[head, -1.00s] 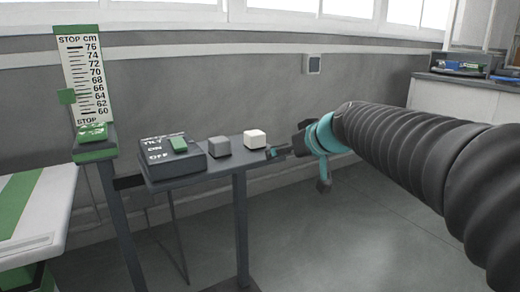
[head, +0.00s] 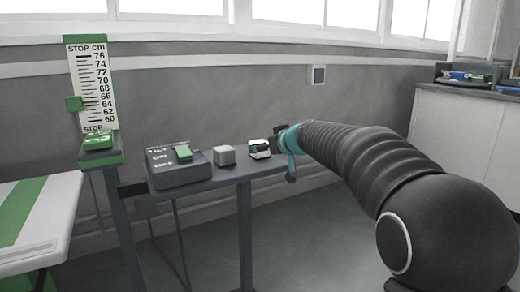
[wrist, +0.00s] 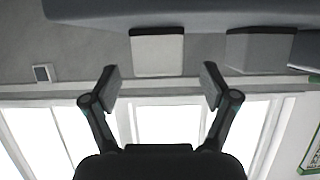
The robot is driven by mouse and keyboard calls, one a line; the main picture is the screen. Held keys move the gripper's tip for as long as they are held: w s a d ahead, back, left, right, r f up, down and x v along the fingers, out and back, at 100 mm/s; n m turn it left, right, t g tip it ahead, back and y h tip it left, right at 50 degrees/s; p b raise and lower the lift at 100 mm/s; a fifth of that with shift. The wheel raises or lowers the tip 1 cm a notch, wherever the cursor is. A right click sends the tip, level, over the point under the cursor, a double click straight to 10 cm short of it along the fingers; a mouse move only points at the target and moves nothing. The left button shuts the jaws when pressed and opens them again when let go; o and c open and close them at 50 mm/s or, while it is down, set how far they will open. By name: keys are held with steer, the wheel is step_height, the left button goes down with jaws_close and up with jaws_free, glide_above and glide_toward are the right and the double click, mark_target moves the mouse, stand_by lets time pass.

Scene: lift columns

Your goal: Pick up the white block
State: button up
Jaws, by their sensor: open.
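The white block (head: 260,155) stands on the narrow dark shelf (head: 232,174), near its right end. In the head view my gripper (head: 270,145) reaches it from the right, and its fingers partly cover the block. In the wrist view, which is upside down, the white block (wrist: 157,55) shows between and just beyond the two fingertips of my gripper (wrist: 161,86). The jaws are open, with a gap on both sides of the block. Whether a finger touches it cannot be told.
A grey block (head: 224,156) stands just left of the white block and also shows in the wrist view (wrist: 258,50). Further left is a dark switch box (head: 178,170) with a green rocker. A height scale (head: 92,85) stands at the far left. Open floor lies right of the shelf.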

steer(key=shift+f+p+x, duration=0.2)
steer(key=shift+p+x, duration=0.4)
steer(key=shift+x, duration=2.1)
steer(key=shift+d, duration=0.1)
jaws_close()
steer(key=shift+r, duration=0.2)
